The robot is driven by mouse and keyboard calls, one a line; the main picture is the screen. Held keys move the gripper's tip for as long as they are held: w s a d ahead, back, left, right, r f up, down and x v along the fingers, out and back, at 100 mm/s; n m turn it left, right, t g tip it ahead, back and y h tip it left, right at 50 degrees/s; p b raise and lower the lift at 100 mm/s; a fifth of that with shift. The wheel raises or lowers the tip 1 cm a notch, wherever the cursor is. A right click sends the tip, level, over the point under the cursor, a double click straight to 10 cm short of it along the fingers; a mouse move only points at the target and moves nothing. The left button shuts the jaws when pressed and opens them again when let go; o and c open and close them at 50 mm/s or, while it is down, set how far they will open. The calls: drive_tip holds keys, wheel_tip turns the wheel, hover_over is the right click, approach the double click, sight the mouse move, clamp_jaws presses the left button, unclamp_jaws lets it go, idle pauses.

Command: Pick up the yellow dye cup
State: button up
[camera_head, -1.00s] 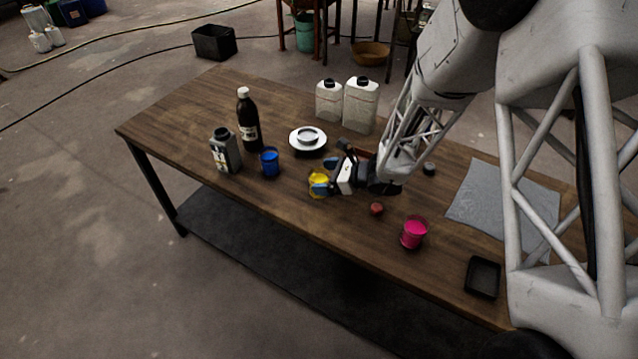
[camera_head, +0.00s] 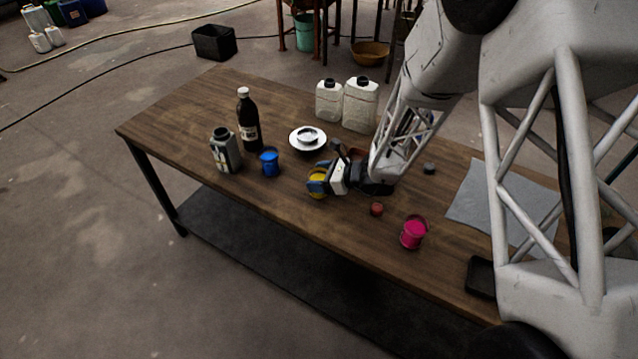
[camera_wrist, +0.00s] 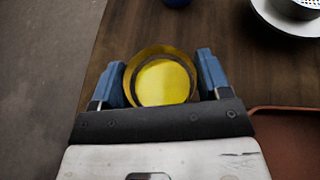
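The yellow dye cup (camera_head: 318,194) stands on the wooden table near its front edge, partly hidden by my gripper (camera_head: 318,176) in the head view. In the wrist view the cup (camera_wrist: 162,80) is seen from above, with a round rim and yellow dye inside. My gripper's two blue fingers (camera_wrist: 161,82) are on either side of the cup, one left and one right, very close to its wall. The fingers look spread; I cannot tell whether they touch the cup.
A blue cup (camera_head: 269,163), a dark bottle (camera_head: 249,125) and a grey-white container (camera_head: 226,152) stand to the left. A white dish (camera_head: 307,141) is behind. A red ball-like item (camera_head: 376,209) and a pink cup (camera_head: 413,233) are to the right. White jugs (camera_head: 360,106) stand at the back.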

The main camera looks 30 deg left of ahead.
sight(320, 177)
drive_tip(key=c, duration=0.6)
drive_tip(key=shift+r, duration=0.1)
drive_tip(key=shift+r, duration=0.65)
drive_tip(key=shift+s+d+r, duration=0.15)
drive_tip(key=shift+r, duration=0.4)
drive_tip(key=shift+s+d+r, duration=0.15)
drive_tip(key=shift+r, duration=0.4)
drive_tip(key=s+d, duration=0.3)
drive_tip(key=s+d+r, duration=0.1)
drive_tip(key=s+d, duration=0.6)
drive_tip(key=shift+s+d+r, duration=0.15)
drive_tip(key=shift+s+d, duration=0.2)
drive_tip(key=shift+d, duration=0.05)
